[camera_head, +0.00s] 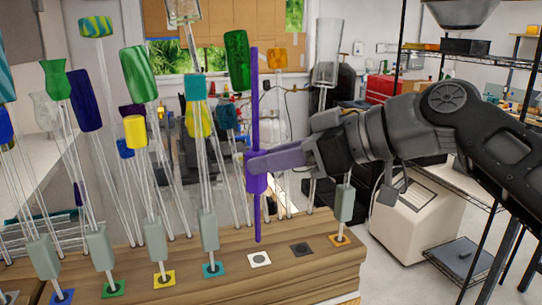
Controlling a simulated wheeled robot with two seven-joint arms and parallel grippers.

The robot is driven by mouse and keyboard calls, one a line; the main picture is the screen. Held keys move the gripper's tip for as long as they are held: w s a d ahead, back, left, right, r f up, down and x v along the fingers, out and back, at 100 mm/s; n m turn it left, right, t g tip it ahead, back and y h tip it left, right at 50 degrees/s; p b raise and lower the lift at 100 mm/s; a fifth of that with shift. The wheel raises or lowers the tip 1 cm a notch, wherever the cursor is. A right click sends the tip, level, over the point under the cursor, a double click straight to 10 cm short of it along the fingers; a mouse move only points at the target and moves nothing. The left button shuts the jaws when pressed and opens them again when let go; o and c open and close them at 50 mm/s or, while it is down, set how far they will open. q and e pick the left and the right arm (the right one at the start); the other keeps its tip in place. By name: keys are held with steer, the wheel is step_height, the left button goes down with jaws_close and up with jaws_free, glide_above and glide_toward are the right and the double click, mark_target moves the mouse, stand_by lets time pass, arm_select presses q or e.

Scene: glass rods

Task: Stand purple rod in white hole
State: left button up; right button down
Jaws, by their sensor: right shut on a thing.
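The purple rod (255,110) stands upright in the middle of the view, with a thicker purple block on its lower part. My right gripper (262,170) comes in from the right and is shut on the purple rod at this block. The rod's lower tip hangs over the wooden bench, just behind and left of the white hole (260,259), apart from it in the picture. The white hole is a white square with a dark centre, and it is empty. My left gripper is not in view.
The wooden bench (205,250) has a row of coloured square holes. A black hole (301,249) is empty; an orange one (340,239) and a teal one (213,269) hold rods. Several clear rods with coloured glass tops crowd the left. A wire shelf (465,260) stands right.

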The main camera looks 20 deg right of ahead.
step_height(320, 180, down, 2)
steer(key=shift+f+b, duration=0.2)
steer(key=shift+b, duration=0.5)
steer(key=shift+r, duration=0.25)
steer(key=shift+f, duration=0.2)
step_height(320, 180, down, 6)
steer(key=b, duration=0.6)
steer(key=shift+b, duration=0.3)
steer(key=shift+f+b, duration=0.4)
steer(key=c, duration=1.1)
jaws_free()
steer(key=v, duration=0.8)
